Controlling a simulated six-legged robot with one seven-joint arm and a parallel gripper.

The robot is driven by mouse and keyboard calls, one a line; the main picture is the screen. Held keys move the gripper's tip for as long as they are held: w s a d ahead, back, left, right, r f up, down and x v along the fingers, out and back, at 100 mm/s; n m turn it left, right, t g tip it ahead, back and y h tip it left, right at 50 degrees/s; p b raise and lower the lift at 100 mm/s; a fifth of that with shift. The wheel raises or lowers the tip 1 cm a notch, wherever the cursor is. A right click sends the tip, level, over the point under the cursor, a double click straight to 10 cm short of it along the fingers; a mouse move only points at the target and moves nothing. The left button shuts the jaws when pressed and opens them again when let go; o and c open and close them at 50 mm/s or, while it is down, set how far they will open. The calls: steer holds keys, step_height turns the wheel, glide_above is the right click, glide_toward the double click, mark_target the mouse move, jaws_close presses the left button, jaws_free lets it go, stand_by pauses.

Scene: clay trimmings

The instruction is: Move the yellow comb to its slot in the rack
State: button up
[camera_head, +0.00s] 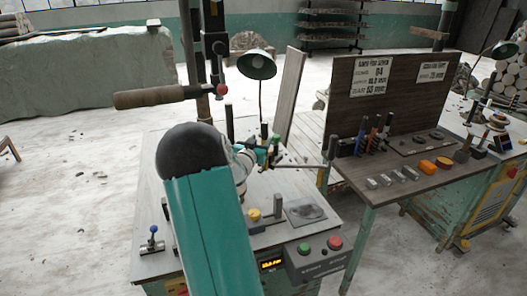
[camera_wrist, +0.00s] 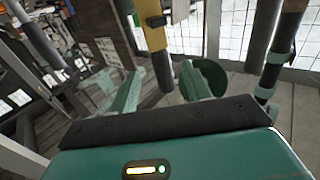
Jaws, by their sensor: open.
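My gripper (camera_wrist: 160,74) shows in the wrist view with its two pale green fingers spread apart. A yellow upright piece (camera_wrist: 152,22) with a dark cylinder below it stands beyond the gap between them; I cannot tell whether it is the yellow comb or whether it touches a finger. In the head view my arm hides much of the near bench, and the gripper is hard to make out behind it. A rack (camera_head: 371,146) of upright tools with blue, red and dark handles stands on the right bench. I cannot make out an empty slot.
The near bench (camera_head: 151,246) carries a small yellow knob-like item (camera_head: 254,215), a grey plate (camera_head: 304,211) and a control box (camera_head: 318,254). A green lamp (camera_head: 257,64) rises behind it. Orange blocks (camera_head: 427,167) and metal pieces lie on the right bench, before a dark board (camera_head: 410,85).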

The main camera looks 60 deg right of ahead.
mark_target(263, 137)
steer(key=shift+w+d+f, duration=0.1)
steer(key=shift+w+d, duration=0.05)
steer(key=shift+d, duration=1.2)
steer(key=shift+w+d, duration=0.15)
steer(key=shift+d, duration=1.2)
jaws_close()
